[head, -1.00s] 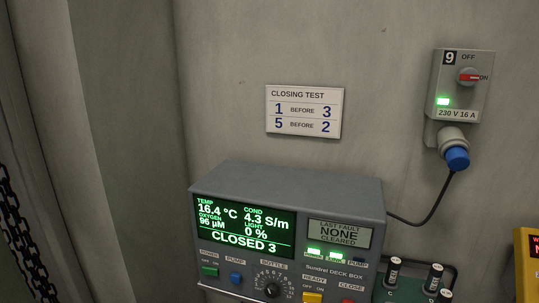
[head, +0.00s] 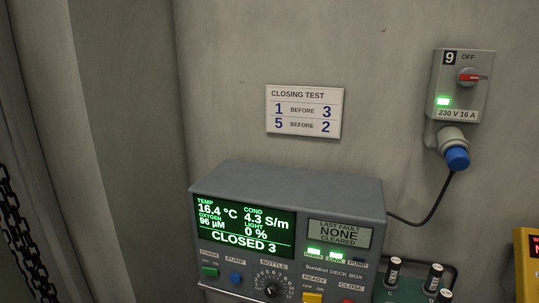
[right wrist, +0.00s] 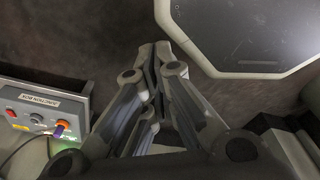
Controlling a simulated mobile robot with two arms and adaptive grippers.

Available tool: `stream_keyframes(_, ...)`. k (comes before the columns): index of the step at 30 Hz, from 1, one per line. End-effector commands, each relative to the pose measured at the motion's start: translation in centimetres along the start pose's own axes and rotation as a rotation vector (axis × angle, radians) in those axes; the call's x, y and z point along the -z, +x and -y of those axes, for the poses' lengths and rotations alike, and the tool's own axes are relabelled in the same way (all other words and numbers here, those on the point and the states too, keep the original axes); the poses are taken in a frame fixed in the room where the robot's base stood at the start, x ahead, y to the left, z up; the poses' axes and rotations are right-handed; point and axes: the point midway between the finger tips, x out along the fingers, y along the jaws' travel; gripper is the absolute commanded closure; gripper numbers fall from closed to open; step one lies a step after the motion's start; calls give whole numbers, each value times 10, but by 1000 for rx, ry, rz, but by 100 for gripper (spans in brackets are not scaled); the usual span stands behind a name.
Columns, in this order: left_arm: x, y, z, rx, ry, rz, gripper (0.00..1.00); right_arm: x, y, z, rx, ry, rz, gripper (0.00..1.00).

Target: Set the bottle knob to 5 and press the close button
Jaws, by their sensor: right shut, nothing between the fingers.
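The deck box (head: 290,200) stands against the wall in the head view. Its green screen (head: 244,228) reads CLOSED 3, with temperature, conductivity, oxygen and light values. The bottle knob (head: 271,289) is a black dial at the bottom edge of the view; its setting is too small to read. The red close button (head: 348,301) is only just visible under its CLOSE label, cut by the lower edge. My right gripper (right wrist: 160,55) is shut and empty in the right wrist view, away from the deck box. My left gripper is not in view.
A wall sign (head: 304,111) reads CLOSING TEST, 1 before 3, 5 before 2. A switch box (head: 462,85) marked 9 is ON with a green light. Bottles (head: 433,277) stand right of the deck box. A junction box (right wrist: 40,115) shows in the wrist view. A chain hangs far left.

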Motion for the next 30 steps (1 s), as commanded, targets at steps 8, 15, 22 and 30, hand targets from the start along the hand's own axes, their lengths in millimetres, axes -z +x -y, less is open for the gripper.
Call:
stream_keyframes(8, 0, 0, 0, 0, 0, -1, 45, 0, 0, 0, 0, 0, 0, 100)
stream_keyframes(15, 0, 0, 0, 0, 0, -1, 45, 4, 0, -3, -4, -2, -9, 100)
stream_keyframes(22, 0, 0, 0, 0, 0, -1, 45, 63, -10, -9, -19, -19, -163, 100)
stream_keyframes(30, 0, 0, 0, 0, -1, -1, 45, 185, -60, -21, -55, -64, -500, 100)
